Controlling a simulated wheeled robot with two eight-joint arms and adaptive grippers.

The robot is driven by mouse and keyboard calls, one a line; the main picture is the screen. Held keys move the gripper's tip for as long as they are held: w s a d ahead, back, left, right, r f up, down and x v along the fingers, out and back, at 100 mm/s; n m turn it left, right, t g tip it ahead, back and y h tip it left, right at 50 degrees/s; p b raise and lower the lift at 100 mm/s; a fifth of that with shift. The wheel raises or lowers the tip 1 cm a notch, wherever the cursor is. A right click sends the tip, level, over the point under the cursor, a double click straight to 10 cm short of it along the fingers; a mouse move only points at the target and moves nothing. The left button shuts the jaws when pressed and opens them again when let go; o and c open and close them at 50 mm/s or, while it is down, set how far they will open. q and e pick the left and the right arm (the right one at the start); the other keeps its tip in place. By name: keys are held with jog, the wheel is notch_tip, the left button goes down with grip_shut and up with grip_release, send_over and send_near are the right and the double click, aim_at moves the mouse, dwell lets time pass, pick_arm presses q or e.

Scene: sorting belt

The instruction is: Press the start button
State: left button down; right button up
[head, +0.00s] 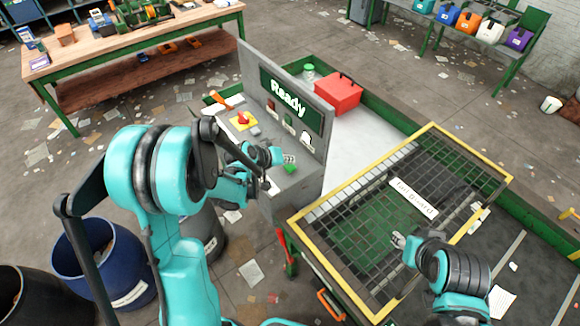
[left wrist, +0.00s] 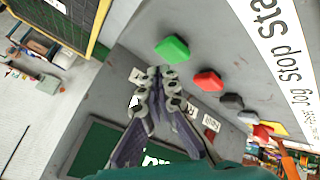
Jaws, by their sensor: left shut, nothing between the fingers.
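The grey control console (head: 297,190) stands in the middle of the head view, its green screen (head: 290,106) reading "Ready". A green button (head: 291,168) sits at the near right of its top panel, partly hidden by my left gripper (head: 288,159). In the left wrist view, the green button (left wrist: 172,48) lies just beyond the fingertips of my left gripper (left wrist: 160,78), with a red button (left wrist: 208,83) beside it. The left gripper is shut and empty, apparently above the panel; contact is not visible. My right gripper (head: 400,241) is over the mesh guard, its jaw state unclear.
A yellow-framed mesh guard (head: 477,149) covers the belt at right. A red emergency knob (head: 243,118) on a yellow base is at the panel's far left. A red box (head: 338,93) stands behind the console. A blue barrel (head: 90,275) is at lower left.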

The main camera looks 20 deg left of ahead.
aim_at(288, 168)
dwell(0.6)
pick_arm(q)
jog(key=shift+f+b, duration=0.4)
jog(key=shift+b, duration=0.15)
jog(key=shift+f+b, duration=0.55)
jog(key=shift+b, duration=0.05)
dwell(0.5)
jog(key=shift+r, duration=0.1)
jog(key=shift+r+p, duration=0.6)
jog(key=shift+r, duration=0.25)
jog(key=shift+r, duration=0.15)
jog(key=shift+r+p, duration=1.75)
jog(key=shift+r, duration=0.7)
jog(key=shift+f, duration=0.1)
